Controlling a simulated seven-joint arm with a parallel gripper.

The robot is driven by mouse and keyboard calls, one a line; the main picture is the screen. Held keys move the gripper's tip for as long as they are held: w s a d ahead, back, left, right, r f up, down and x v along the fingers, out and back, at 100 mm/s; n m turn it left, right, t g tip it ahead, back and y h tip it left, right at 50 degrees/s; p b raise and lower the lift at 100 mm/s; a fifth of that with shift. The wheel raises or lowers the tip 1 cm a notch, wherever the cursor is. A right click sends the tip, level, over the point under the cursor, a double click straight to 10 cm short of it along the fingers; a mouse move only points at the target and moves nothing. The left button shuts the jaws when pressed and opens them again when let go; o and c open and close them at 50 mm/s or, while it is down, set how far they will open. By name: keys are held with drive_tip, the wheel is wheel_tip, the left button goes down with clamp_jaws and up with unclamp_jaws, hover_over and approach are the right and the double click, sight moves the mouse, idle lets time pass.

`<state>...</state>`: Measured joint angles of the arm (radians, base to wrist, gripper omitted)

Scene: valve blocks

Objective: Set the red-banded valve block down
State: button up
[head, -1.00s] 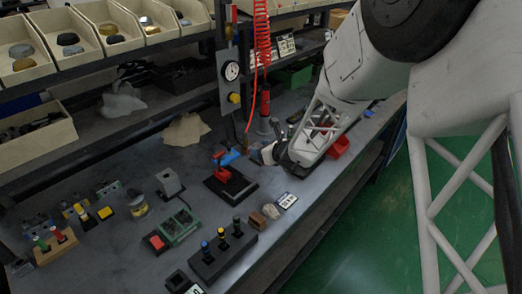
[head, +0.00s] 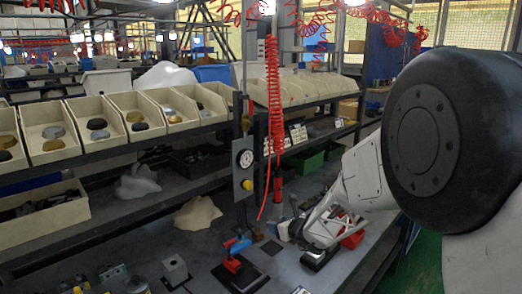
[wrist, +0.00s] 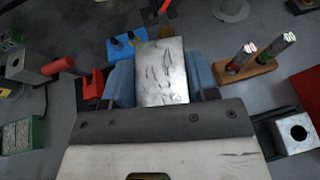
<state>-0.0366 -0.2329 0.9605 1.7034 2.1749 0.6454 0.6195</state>
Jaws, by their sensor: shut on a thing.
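My gripper (wrist: 160,78) is shut on a silvery metal block (wrist: 163,72), which sits between two blue finger pads in the wrist view. Dark marks show on its face. No red band is visible on the side I see, so I cannot confirm that it is the red-banded valve block. In the head view my gripper (head: 284,231) is low over the bench, right of a red fixture on a black base (head: 240,275).
In the wrist view, a wooden stand with pegs (wrist: 246,70) is to the right, and a grey block with a round hole (wrist: 295,132) is at lower right. A blue box with black knobs (wrist: 125,47) is close at upper left.

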drive_tip(key=w+d+r+m+t+h, duration=0.2)
drive_tip(key=w+d+r+m+h, duration=0.5)
drive_tip(key=w+d+r, duration=0.2)
wheel_tip(320, 180, up, 3)
drive_tip(key=d, duration=0.2)
drive_tip(key=shift+d+r+h, duration=0.2)
drive_tip(key=shift+d+h, duration=0.1)
drive_tip(key=shift+h, duration=0.1)
drive_tip(key=shift+w, duration=0.1)
idle(0.5)
